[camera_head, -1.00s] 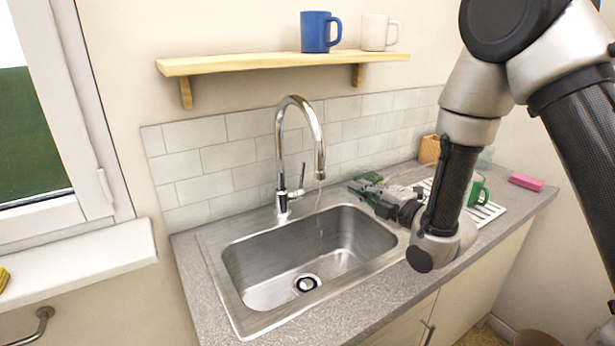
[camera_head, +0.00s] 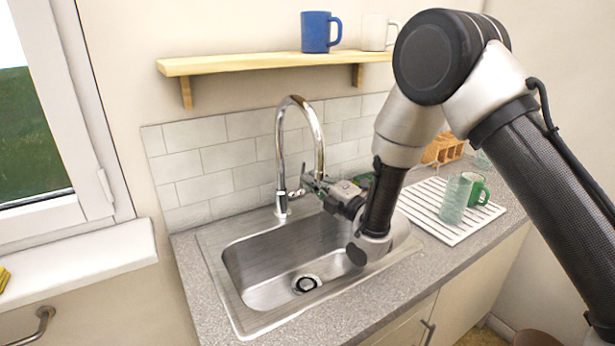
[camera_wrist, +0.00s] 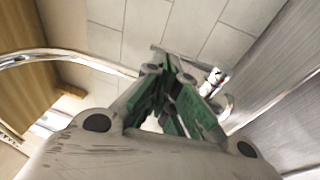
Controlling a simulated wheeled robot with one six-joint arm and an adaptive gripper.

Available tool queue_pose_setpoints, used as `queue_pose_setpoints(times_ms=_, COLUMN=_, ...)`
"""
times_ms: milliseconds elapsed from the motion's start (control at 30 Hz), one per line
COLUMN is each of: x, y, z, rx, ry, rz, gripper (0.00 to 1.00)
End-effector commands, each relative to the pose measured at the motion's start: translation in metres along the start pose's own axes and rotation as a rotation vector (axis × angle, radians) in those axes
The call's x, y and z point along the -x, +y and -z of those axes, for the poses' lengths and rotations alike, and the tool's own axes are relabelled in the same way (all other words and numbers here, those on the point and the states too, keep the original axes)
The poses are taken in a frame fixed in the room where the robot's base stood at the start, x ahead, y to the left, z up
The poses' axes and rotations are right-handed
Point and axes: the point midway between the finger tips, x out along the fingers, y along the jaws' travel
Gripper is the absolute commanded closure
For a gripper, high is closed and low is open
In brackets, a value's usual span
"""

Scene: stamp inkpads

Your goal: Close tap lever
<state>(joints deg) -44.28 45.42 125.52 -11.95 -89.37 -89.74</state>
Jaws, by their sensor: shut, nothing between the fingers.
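The chrome tap (camera_head: 282,150) with a tall curved spout stands behind the sink. Its short lever (camera_head: 296,193) is on the right side of the tap body, partly hidden by my gripper. My gripper (camera_head: 308,182) is shut and empty, its green fingers close to the lever. In the wrist view the fingertips (camera_wrist: 168,68) meet just beside the thin lever rod (camera_wrist: 180,56); I cannot tell if they touch. I see no water stream below the spout.
The steel sink (camera_head: 232,268) lies below my arm. To the right are a white draining rack (camera_head: 425,205), a clear glass (camera_head: 455,200), a green mug (camera_head: 478,190) and a wooden holder (camera_head: 445,148). A shelf (camera_head: 240,63) with a blue mug (camera_head: 316,32) and a white mug (camera_head: 374,32) hangs above.

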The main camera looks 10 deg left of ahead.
Motion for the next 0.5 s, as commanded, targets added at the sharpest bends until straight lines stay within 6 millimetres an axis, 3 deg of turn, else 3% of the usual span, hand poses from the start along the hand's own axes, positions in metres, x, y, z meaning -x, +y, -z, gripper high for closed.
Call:
queue_pose_setpoints(times_ms=200, x=-0.02, y=0.0, z=0.0, rx=0.0, ry=0.0, rz=-0.001, gripper=1.0)
queue_pose_setpoints(times_ms=500, x=-0.022, y=0.0, z=0.0, rx=0.0, ry=0.0, rz=0.001, gripper=1.0)
